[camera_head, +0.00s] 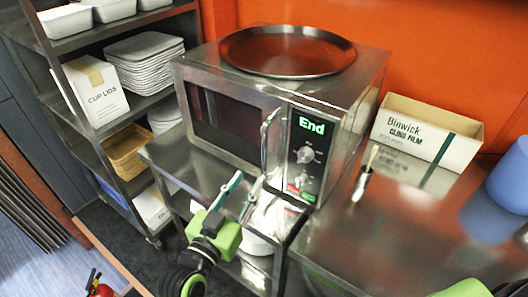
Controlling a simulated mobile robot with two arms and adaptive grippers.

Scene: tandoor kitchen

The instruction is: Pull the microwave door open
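The steel microwave (345,125) stands on a metal table, and its display reads "End". Its door (228,118) with a dark window looks closed. The upright door handle (266,140) is at the door's right edge, beside the control panel (306,155). My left gripper (249,177) is in front of the microwave, below and slightly left of the handle. Its two fingers are apart and point up toward the door's lower right. Nothing shows between them, and I cannot tell whether a fingertip touches the microwave. My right gripper's fingers are not visible; only green and dark arm parts show at the bottom right.
A round dark tray (287,52) lies on the microwave. A shelf rack (65,45) with trays and boxes stands at left. On the right counter (385,235) are a brush (365,178), a cling film box (422,135) and a blue container (510,178). A red extinguisher (98,289) is at lower left.

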